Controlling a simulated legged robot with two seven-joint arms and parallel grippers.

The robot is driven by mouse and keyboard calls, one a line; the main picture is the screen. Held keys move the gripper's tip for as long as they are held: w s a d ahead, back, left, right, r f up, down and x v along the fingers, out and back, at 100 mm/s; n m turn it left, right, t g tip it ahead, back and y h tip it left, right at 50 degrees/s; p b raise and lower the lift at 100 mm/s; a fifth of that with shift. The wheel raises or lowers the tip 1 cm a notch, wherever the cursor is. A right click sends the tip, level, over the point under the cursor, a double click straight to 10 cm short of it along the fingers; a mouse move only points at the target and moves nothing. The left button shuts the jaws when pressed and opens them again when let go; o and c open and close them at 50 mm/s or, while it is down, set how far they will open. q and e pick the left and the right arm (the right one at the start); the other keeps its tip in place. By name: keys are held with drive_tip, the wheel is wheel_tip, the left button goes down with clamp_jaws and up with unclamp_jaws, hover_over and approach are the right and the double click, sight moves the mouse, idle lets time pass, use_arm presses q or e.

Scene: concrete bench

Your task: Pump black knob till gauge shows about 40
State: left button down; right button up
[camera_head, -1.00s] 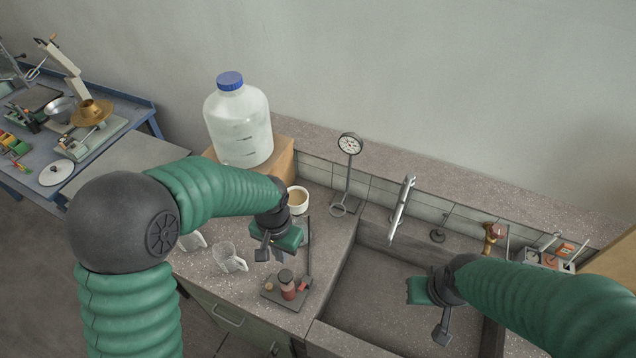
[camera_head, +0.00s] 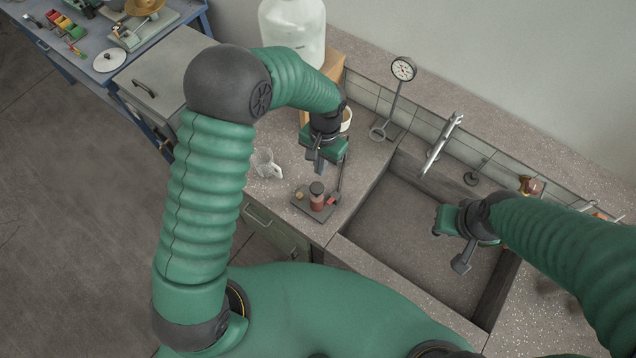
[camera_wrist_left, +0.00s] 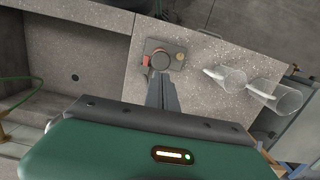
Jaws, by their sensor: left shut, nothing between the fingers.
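The pump's black knob (camera_head: 317,188) tops a small red cylinder on a dark base plate (camera_head: 304,205) near the counter's front. The knob also shows from above in the left wrist view (camera_wrist_left: 160,61). My left gripper (camera_head: 318,170) points down just above and behind the knob; its fingers are shut and empty. In the left wrist view its fingertips (camera_wrist_left: 162,80) appear close to the knob; I cannot tell whether they touch. The round white gauge (camera_head: 403,69) stands on a thin post at the back; its reading is too small to make out. My right gripper (camera_head: 450,246) hangs open over the sink.
A clear beaker (camera_head: 266,164) stands left of the pump; the wrist view shows two glass vessels. A big white jug (camera_head: 292,35) and a white cup (camera_head: 346,119) stand behind my left gripper. The sink basin (camera_head: 400,235) with its tap (camera_head: 442,143) lies right.

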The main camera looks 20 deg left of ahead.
sight(318, 186)
use_arm(q)
drive_tip(key=f+b, duration=0.3)
drive_tip(key=f, duration=0.1)
drive_tip(key=f+b, duration=0.2)
drive_tip(key=f, duration=0.1)
drive_tip(key=shift+s+a+b, duration=0.15)
drive_tip(key=shift+s+b, duration=0.1)
drive_tip(key=shift+b, duration=0.05)
